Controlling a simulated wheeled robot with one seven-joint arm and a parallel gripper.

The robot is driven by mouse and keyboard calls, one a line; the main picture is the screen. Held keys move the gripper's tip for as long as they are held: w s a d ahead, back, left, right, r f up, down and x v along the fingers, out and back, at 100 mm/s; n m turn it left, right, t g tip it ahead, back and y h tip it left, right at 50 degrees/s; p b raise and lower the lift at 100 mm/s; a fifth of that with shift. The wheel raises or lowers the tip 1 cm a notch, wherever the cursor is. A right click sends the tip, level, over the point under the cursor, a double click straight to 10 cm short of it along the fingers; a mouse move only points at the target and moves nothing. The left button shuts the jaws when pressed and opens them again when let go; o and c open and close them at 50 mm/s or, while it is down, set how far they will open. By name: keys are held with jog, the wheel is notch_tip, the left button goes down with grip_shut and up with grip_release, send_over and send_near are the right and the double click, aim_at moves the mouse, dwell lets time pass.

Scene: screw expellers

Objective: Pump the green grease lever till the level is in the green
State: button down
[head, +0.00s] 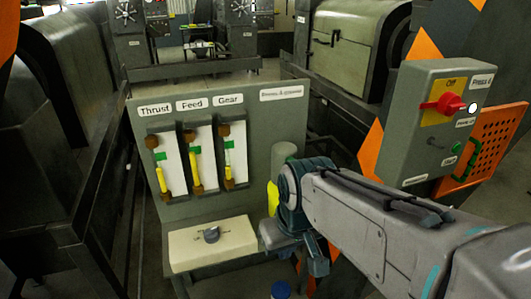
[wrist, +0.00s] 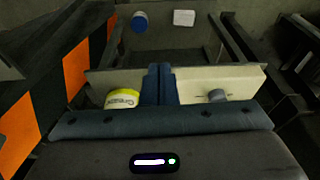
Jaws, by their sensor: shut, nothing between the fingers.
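Three gauges labelled Thrust (head: 163,165), Feed (head: 200,160) and Gear (head: 232,155) stand on a grey-green panel.
A cream box with a grey knob (head: 211,234) juts out below the gauges. A control box (head: 430,125) with a red switch stands at right, beside an orange perforated guard (head: 497,140). A blue-topped object (wrist: 139,22) stands on the floor. Dark machines flank the panel.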

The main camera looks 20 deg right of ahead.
jog(key=w+d+r+n+g+p, duration=0.1)
jog(key=w+d+r+n+p, duration=0.3)
jog(key=r, duration=0.4)
jog(key=w+d+r+n+g+p, duration=0.1)
jog(key=w+d+r+n+p, duration=0.2)
jog(key=w+d+r+p, duration=0.3)
notch_tip(320, 180, up, 3)
jog(key=shift+w+d+r+n, duration=0.1)
jog(key=shift+w+d+n, duration=0.3)
jog(key=shift+w+d, duration=0.2)
jog(key=shift+w+a+f+b, duration=0.15)
jog(key=shift+f+b, duration=0.95)
jog(key=shift+f, duration=0.65)
jog(key=shift+w+a+f+b, duration=0.1)
jog(key=shift+f+b, duration=1)
jog(key=shift+f, duration=0.65)
